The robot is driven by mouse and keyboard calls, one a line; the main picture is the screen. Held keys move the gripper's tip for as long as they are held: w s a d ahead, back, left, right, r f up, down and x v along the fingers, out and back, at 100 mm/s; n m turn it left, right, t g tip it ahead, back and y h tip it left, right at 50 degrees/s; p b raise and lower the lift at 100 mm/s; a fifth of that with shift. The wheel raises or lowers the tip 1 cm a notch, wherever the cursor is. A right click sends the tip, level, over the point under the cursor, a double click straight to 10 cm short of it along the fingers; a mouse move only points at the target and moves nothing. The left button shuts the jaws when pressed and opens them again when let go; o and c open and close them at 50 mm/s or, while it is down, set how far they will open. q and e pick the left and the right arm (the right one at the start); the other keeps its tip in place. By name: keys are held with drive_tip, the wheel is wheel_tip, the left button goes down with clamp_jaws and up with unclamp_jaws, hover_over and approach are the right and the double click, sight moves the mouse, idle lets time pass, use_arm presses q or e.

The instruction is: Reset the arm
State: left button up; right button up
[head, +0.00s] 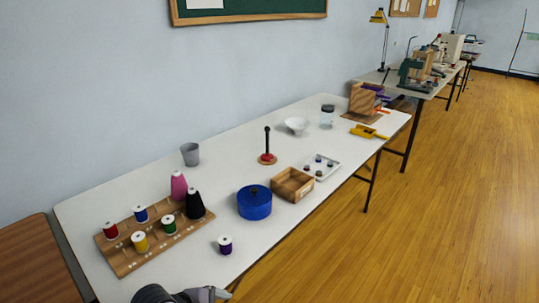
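Part of one of my arms, which I take to be the left, shows at the bottom edge in the head view, with the grey end of its gripper (212,294) just over the table's front edge. The picture's edge cuts it off, so I cannot see whether its fingers are open or shut. A purple thread spool (225,245) stands on the white table (240,150), beyond and apart from this gripper. My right gripper is not in view.
A wooden spool rack (125,262) with several spools and cones lies at the left. A blue round tin (254,203), wooden box (293,185), button tray (320,167), spindle stand (267,157), grey cup (190,154) and white bowl (297,125) stand along the table.

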use_arm(q)
drive_tip(key=s+a+f+n+t+y, duration=0.1)
drive_tip(key=s+a+f+n+t, duration=0.1)
drive_tip(key=s+a+n, duration=0.3)
drive_tip(key=s+a+f+n+t+y, duration=0.2)
drive_tip(key=s+a+f+n+t, duration=0.1)
drive_tip(key=s+n, duration=0.6)
drive_tip(key=shift+a+n+t, duration=0.7)
drive_tip(key=shift+a+n, duration=0.15)
drive_tip(key=shift+n, duration=0.15)
drive_tip(key=shift+s, duration=0.1)
